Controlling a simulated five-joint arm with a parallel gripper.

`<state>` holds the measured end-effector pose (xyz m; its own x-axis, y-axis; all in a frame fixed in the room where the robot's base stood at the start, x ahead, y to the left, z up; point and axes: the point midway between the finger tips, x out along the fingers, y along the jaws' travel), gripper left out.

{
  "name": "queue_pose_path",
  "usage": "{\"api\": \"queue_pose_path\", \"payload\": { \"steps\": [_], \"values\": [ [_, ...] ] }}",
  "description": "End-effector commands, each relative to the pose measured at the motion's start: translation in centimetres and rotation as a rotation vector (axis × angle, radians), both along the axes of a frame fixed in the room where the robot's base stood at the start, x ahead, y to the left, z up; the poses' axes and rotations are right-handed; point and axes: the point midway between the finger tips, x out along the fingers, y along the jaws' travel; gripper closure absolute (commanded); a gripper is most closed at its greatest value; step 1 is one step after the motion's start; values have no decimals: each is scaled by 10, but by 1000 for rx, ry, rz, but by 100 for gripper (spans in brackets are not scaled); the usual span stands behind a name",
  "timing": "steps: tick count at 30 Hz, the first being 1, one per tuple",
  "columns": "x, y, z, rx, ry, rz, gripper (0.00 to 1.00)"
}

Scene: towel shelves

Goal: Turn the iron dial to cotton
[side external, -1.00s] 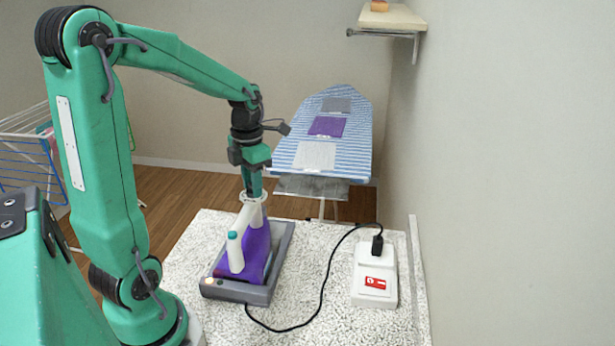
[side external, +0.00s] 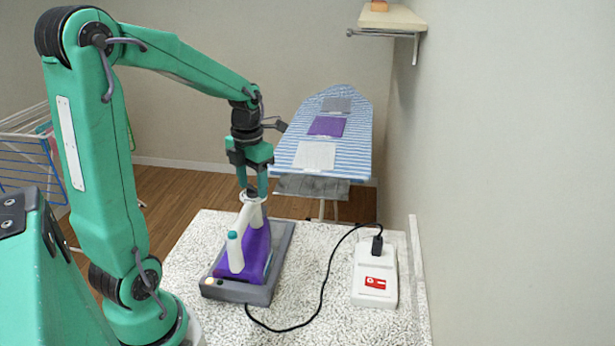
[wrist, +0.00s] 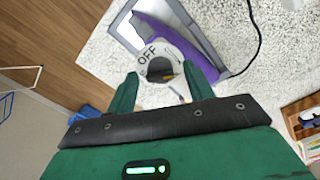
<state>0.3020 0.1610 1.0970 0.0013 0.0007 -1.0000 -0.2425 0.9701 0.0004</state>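The iron (side external: 258,250) is purple with a white handle and lies on a grey rest. Its dial is a dark knob (side external: 251,192) at the far end of the handle. In the wrist view the dial (wrist: 158,68) shows a white ring marked OFF and a small orange mark at its lower right edge; other lettering is unreadable. My gripper (side external: 253,186) points down over the dial. Its fingers (wrist: 160,74) are apart, with the knob showing between the tips in the wrist view. I cannot tell whether they touch it.
The grey rest (side external: 284,250) stands on a speckled white counter (side external: 325,240). A black cord (side external: 326,270) runs to a white box (side external: 374,258) with a red label, at the right. An ironing board (side external: 350,150) with several cloth swatches stands behind. A wall closes the right side.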

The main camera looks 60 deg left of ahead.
Motion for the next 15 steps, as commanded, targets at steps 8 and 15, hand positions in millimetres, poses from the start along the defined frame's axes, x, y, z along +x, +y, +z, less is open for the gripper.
{"api": "queue_pose_path", "payload": {
  "steps": [8,15],
  "values": [
    [0,0,0,0,1,-1,48],
    [0,0,11,0,-1,-1,48]
  ]
}}
